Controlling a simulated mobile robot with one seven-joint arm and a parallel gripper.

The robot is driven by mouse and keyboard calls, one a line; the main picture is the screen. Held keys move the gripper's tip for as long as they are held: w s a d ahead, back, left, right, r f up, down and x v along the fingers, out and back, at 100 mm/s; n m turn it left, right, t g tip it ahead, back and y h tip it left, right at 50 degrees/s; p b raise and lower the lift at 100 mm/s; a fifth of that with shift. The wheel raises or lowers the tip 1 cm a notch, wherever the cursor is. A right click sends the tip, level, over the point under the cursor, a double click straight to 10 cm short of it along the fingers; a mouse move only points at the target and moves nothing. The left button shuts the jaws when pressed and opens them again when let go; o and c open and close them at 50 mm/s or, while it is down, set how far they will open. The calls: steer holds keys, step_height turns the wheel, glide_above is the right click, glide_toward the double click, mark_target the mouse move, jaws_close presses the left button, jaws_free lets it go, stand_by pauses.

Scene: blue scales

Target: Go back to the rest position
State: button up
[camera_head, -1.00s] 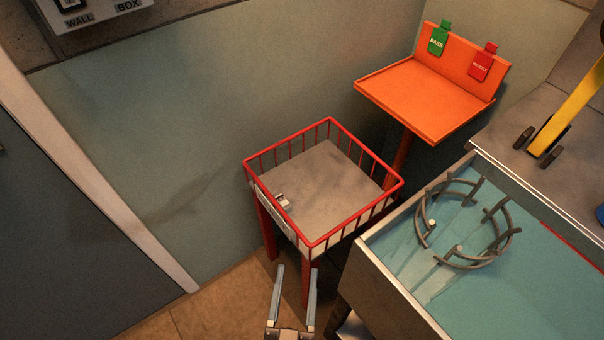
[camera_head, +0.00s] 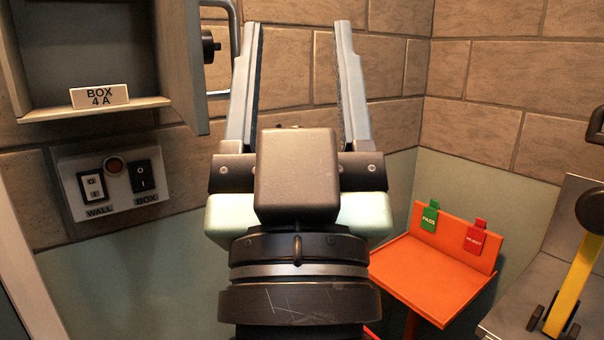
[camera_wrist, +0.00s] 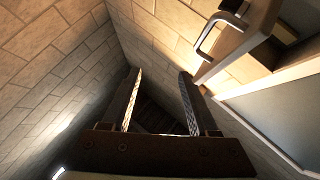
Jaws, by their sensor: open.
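My gripper (camera_head: 298,85) is raised in the middle of the head view, close to the camera, with its fingers pointing up. The two fingers stand wide apart with nothing between them. In the wrist view my gripper (camera_wrist: 158,90) is also open and empty, with brick walls and a dark corner beyond it. My wrist hides much of the lower middle of the head view.
An open wall cabinet labelled BOX 4A (camera_head: 100,97) is at the upper left, its door beside my gripper. Below it is a switch panel (camera_head: 118,183). An orange stand (camera_head: 430,280) with green and red tags is at the right, near a yellow-handled thing (camera_head: 570,285).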

step_height(320, 180, up, 22)
steer(key=s+p, duration=0.2)
steer(key=p, duration=1.7)
steer(key=shift+s+t, duration=0.3)
steer(key=shift+d, duration=0.1)
